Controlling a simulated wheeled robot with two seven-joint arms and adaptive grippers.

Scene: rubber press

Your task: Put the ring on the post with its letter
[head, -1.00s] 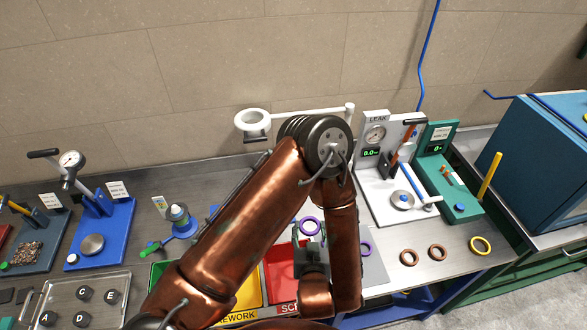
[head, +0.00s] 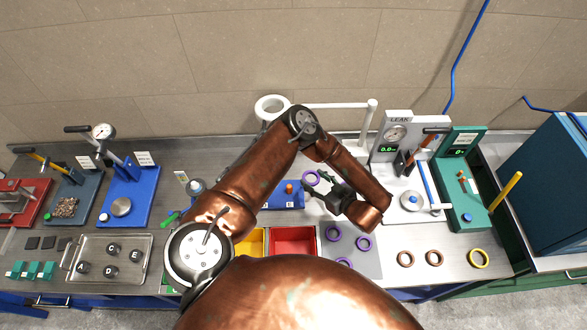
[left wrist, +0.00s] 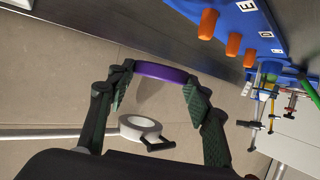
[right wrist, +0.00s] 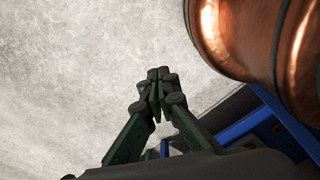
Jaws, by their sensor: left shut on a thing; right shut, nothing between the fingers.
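My left gripper (left wrist: 157,88) is shut on a purple ring (left wrist: 163,72), with one finger pad on each side of it. In the head view the ring (head: 312,178) shows just right of an orange post. The blue post board (left wrist: 222,10) carries several orange posts (left wrist: 233,44) in a row, with letters E and D readable beside them. The held ring is apart from the posts in the left wrist view. In the head view my arm hides most of the board (head: 298,207). My right gripper (right wrist: 157,85) is shut and empty above grey floor.
Several purple rings (head: 334,233) lie on a grey mat (head: 370,266). A red bin (head: 293,241) and a yellow bin stand in front of the board. A white ring-shaped lamp (head: 272,107) stands behind.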

